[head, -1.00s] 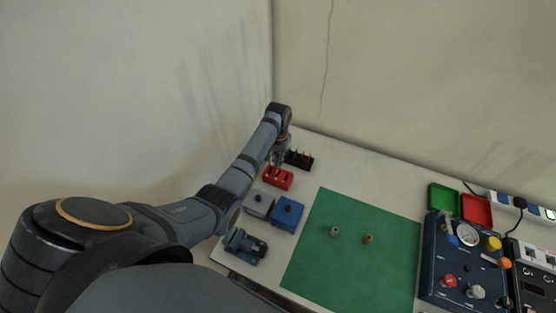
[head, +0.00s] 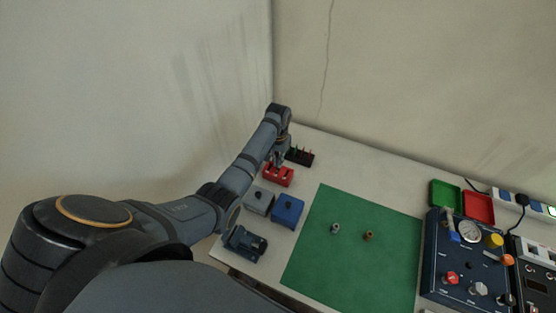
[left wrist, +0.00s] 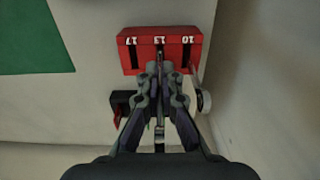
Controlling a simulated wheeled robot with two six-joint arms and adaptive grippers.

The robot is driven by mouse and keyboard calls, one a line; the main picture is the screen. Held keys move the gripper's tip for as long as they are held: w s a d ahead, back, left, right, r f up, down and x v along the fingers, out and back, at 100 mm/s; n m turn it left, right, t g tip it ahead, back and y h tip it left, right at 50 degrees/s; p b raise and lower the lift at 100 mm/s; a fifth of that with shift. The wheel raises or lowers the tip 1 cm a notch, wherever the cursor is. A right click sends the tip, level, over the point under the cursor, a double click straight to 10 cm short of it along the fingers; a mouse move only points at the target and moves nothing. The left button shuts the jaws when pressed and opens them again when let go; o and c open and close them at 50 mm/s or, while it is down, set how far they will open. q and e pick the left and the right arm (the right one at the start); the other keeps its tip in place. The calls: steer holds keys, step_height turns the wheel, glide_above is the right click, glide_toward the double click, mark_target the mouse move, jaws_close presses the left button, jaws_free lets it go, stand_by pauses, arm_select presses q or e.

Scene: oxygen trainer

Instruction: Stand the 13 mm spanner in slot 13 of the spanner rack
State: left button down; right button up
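The red spanner rack (left wrist: 145,66) shows in the left wrist view with slots marked 17, 13 and 10, the numbers upside down. It also shows in the head view (head: 283,181) below my left gripper. My left gripper (left wrist: 162,70) is at slot 13, its fingers close together on both sides of the 13 mm spanner (left wrist: 159,133), and seems shut on it. The spanner lines up with slot 13; the fingers hide how deep its lower end sits. Another spanner (left wrist: 205,101) stands at slot 10. Slot 17 looks empty. My right gripper is out of view.
A black holder (head: 304,159) with coloured pegs stands just behind the rack. A grey box (head: 257,204), a blue box (head: 287,212) and a dark vise-like block (head: 245,244) stand in front. The green mat (head: 350,275) carries two small fittings. A wall is close on the left.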

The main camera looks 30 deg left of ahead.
arm_select(q)
steer(key=shift+f+b, duration=0.8)
steer(key=shift+f, duration=0.65)
steer(key=c, duration=1.4)
jaws_free()
steer(key=shift+c, duration=0.2)
step_height(320, 180, up, 12)
steer(key=shift+r, duration=0.1)
